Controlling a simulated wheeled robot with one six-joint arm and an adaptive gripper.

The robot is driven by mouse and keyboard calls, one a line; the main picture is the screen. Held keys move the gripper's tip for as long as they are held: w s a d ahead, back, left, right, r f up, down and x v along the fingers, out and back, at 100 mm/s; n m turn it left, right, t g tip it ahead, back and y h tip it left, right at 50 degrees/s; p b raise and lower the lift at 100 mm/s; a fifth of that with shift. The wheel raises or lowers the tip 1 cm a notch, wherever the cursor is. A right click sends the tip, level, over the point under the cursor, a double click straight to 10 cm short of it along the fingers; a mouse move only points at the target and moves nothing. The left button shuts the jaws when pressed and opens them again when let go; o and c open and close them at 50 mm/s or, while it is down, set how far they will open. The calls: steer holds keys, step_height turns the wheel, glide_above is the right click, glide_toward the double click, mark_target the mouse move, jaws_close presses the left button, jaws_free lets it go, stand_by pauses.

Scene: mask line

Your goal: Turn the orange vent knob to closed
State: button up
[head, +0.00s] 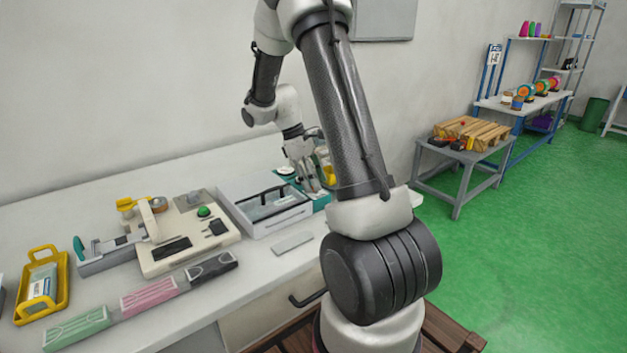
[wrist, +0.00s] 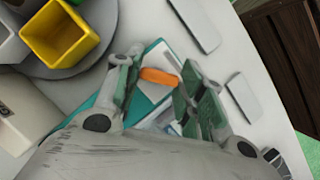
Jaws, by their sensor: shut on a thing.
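The orange vent knob (wrist: 158,76) shows in the wrist view as a short bar on a white and teal unit (wrist: 103,100). My gripper (wrist: 163,68) is around the knob, one finger on each side, shut on it. In the head view, my gripper (head: 311,186) reaches down to the teal unit (head: 322,203) at the right end of the bench. The knob is hidden there behind my fingers and arm. The knob's markings cannot be read.
A white drawer-like tray (head: 280,224) stands just left of my gripper. A yellow cup (wrist: 62,32) on a grey round base is close by in the wrist view. A beige machine (head: 165,258) and a yellow basket (head: 40,305) stand farther left. Flat pale plates lie near the bench edge.

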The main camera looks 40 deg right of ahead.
steer(key=m+y, duration=0.1)
steer(key=m, duration=0.2)
steer(key=m+y, duration=0.1)
steer(key=m, duration=0.3)
steer(key=shift+d+g+y, duration=0.15)
steer(key=shift+g+y, duration=0.15)
stand_by(0.4)
steer(key=o, duration=1)
steer(key=shift+w+r, duration=0.1)
steer(key=v, duration=1.1)
steer(key=shift+w+r, duration=0.2)
steer(key=shift+r, duration=0.15)
